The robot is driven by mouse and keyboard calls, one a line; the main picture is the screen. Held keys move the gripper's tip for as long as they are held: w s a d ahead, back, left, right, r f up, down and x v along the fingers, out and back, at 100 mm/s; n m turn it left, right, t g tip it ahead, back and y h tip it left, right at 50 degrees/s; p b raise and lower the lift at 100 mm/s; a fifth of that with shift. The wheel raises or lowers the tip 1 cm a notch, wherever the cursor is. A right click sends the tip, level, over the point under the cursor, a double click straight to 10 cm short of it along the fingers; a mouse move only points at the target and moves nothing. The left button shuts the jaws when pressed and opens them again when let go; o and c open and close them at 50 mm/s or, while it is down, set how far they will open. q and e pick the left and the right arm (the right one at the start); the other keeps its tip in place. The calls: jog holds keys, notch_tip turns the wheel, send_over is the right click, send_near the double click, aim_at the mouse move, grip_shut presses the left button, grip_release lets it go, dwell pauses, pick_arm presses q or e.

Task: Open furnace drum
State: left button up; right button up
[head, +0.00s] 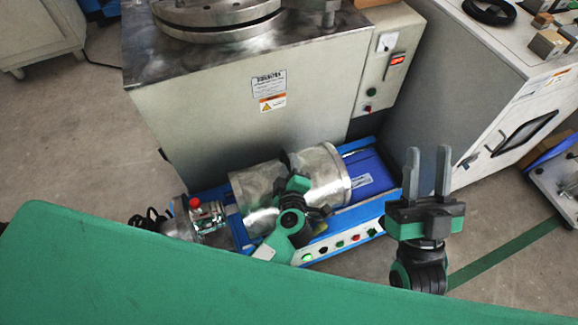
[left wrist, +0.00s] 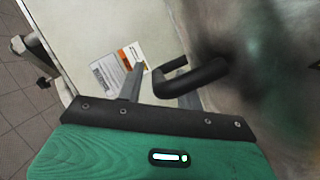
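The furnace drum is a shiny metal cylinder in two sections, a left one (head: 252,190) and a right one (head: 328,172), lying on a blue base in the head view. My left gripper (head: 312,208) is at the front of the drum, partly hidden by its own green wrist. In the left wrist view, a black bar handle (left wrist: 190,80) sticks out beside blurred metal, near the tips of my left gripper (left wrist: 160,78). Its fingers are apart; the handle overlaps the right finger, and contact is unclear. My right gripper (head: 428,175) is open and empty, fingers upward, right of the drum.
A large grey machine (head: 210,110) stands right behind the drum. A white cabinet (head: 470,80) is at the right. A green surface (head: 130,270) fills the lower left foreground. Coloured buttons (head: 340,244) line the blue base's front. Floor is clear at the lower right.

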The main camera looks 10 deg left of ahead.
pick_arm(q)
jog(key=shift+w+a, duration=0.1)
jog(key=shift+w, duration=0.3)
pick_arm(e)
jog(key=shift+s+d+r+t, duration=0.2)
jog(key=shift+r+t, duration=0.1)
jog(key=shift+r, duration=0.1)
pick_arm(q)
grip_shut()
